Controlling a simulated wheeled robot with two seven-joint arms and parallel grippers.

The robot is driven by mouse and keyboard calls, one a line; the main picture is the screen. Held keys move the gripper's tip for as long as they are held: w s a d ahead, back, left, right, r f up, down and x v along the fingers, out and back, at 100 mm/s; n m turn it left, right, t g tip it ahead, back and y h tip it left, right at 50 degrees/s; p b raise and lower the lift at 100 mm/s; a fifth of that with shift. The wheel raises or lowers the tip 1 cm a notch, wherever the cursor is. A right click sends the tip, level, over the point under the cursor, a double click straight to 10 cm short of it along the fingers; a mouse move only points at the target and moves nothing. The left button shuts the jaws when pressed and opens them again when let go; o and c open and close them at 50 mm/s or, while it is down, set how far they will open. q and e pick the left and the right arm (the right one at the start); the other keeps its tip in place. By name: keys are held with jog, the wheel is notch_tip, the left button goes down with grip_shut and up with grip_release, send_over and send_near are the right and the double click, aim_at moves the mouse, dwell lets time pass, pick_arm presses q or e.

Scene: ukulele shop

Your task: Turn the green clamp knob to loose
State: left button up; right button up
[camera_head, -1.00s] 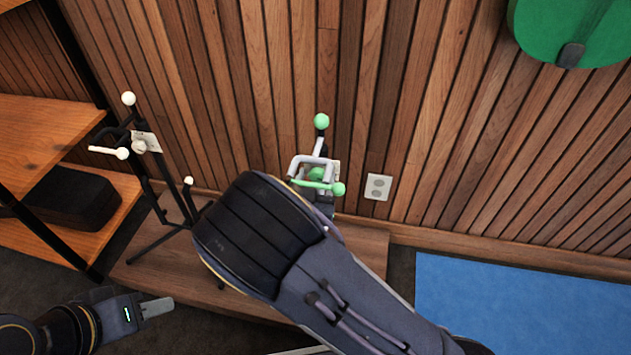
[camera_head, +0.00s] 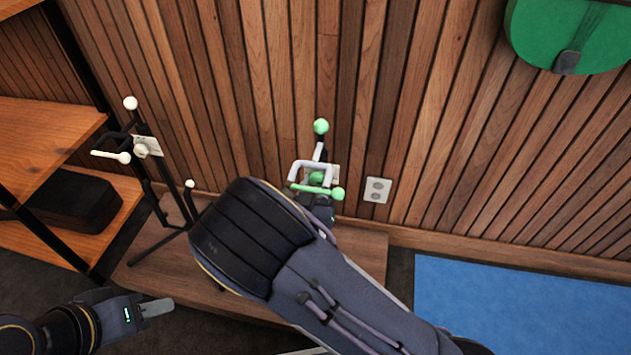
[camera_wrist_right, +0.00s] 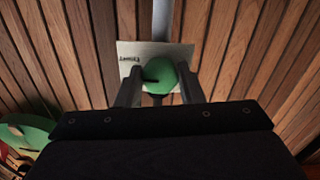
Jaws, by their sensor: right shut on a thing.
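The green clamp knob (camera_head: 317,177) is on the grey stand with green tips (camera_head: 321,126), in front of the wall. In the right wrist view the green knob (camera_wrist_right: 163,72) sits before a white label plate (camera_wrist_right: 128,62). A dark mark on the knob points left, toward small upside-down lettering that I cannot read surely. My right gripper (camera_wrist_right: 160,92) is shut on the knob, one finger on each side. In the head view my right arm hides most of the stand below the knob.
A black stand with white tips (camera_head: 142,147) stands to the left on the wooden platform (camera_head: 160,277). Wooden shelves (camera_head: 45,135) hold a dark case (camera_head: 70,200). A wall outlet (camera_head: 377,190) and a blue mat (camera_head: 520,305) are to the right. A green round item (camera_head: 570,35) hangs upper right.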

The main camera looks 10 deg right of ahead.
jog(key=n+p, duration=0.3)
jog(key=n, duration=0.1)
jog(key=shift+r+n, duration=0.15)
jog(key=shift+n, duration=0.15)
jog(key=n+p, duration=0.2)
jog(key=n, duration=0.2)
jog(key=shift+n+p, duration=0.3)
jog(key=shift+p, duration=0.1)
jog(key=n+p, duration=0.2)
jog(key=n, duration=0.2)
jog(key=n+p, duration=0.1)
jog(key=n, duration=0.4)
jog(key=o, duration=1)
jog(key=shift+c, duration=0.2)
jog(key=p+v, duration=0.1)
jog(key=v, duration=0.7)
